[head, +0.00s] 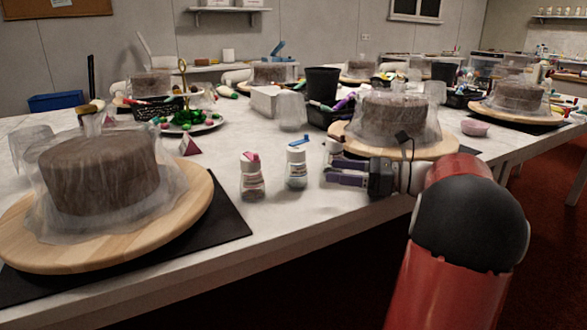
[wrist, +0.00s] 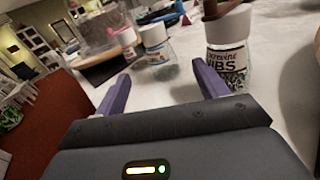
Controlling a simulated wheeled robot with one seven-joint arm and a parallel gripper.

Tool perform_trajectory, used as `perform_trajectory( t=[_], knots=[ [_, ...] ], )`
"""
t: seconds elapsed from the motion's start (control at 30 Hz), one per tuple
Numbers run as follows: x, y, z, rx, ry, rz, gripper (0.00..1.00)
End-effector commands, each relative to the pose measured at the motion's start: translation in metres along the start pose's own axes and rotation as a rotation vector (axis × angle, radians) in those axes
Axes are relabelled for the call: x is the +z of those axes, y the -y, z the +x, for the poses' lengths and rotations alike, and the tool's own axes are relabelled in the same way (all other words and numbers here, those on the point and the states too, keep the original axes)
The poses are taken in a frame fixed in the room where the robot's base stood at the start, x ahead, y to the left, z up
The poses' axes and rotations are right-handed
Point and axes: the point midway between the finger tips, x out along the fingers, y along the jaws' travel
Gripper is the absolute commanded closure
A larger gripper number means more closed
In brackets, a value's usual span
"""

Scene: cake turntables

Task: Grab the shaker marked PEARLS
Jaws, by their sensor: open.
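Two small clear shakers with white collars stand on the near part of the table: one with a pink lid (head: 252,178), one with a blue lid (head: 297,167). Their labels are too small to read, so I cannot tell which is marked PEARLS. Both also show in the wrist view, pink (wrist: 126,41) at the left and blue (wrist: 155,45) ahead, between the fingertips' directions. A third shaker (wrist: 228,55) stands close by the right finger; its label seems to end in "IBS". My gripper (head: 328,170) is open and empty, right of the blue-lidded shaker, pointing left.
A wrapped cake on a wooden turntable (head: 190,215) stands at the left on a black mat (head: 225,222). Another wrapped cake (head: 393,118) stands behind my gripper. A small dark red pyramid (head: 189,146) lies behind the shakers. The table's front edge is close.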

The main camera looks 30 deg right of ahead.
Motion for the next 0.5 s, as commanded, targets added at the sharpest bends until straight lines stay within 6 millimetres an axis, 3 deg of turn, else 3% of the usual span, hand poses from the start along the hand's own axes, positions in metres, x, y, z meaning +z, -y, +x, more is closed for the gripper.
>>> perform_trajectory(
  t=[0.2, 0.5],
  knots=[
    [-0.001, -0.001, 0.04, 0.004, 0.0, 0.0, 0.28],
    [0.002, -0.001, 0.066, 0.004, 0.0, -0.002, 0.28]
  ],
)
